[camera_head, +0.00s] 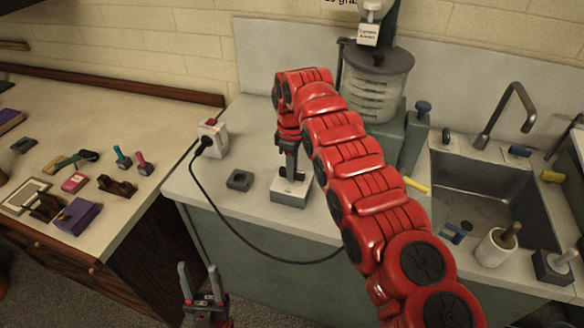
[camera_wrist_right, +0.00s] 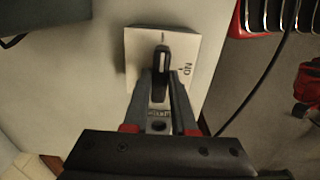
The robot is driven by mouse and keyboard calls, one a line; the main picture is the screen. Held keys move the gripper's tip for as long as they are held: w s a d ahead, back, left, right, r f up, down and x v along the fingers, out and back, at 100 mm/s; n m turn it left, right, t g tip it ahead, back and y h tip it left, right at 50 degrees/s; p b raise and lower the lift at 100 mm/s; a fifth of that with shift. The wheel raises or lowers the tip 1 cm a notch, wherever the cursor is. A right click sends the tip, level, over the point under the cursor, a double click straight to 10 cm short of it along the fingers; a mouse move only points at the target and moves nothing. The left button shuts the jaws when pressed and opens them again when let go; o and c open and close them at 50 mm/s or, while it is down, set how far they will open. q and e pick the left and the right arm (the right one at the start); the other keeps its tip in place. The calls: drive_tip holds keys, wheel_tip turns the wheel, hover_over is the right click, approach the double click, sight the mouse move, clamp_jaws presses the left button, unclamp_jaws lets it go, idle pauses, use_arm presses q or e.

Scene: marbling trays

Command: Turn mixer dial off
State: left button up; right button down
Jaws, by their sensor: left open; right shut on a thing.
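The mixer dial is a black knob (camera_wrist_right: 162,57) with a white pointer line, set on a white-topped box (camera_head: 290,198) on the counter. The pointer line points up in that picture, away from the mark. My right gripper (camera_head: 290,176) reaches down onto the box and is shut on the knob; its fingers (camera_wrist_right: 161,80) lie on both sides of it. My left gripper (camera_head: 204,282) is open and empty, low in front of the counter.
The mixer (camera_head: 377,82) stands behind my right arm, partly hidden. A plug in a socket box (camera_head: 213,138) trails a black cable along the counter front. A small dark block (camera_head: 239,180) sits left of the dial box. A sink (camera_head: 480,180) lies at right.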

drive_tip(key=c, duration=0.7)
unclamp_jaws()
wheel_tip(320, 180, up, 3)
drive_tip(key=shift+a+f, duration=0.1)
wheel_tip(320, 180, up, 15)
drive_tip(key=p, duration=1.4)
drive_tip(key=shift+f, duration=0.15)
drive_tip(key=shift+f, duration=0.1)
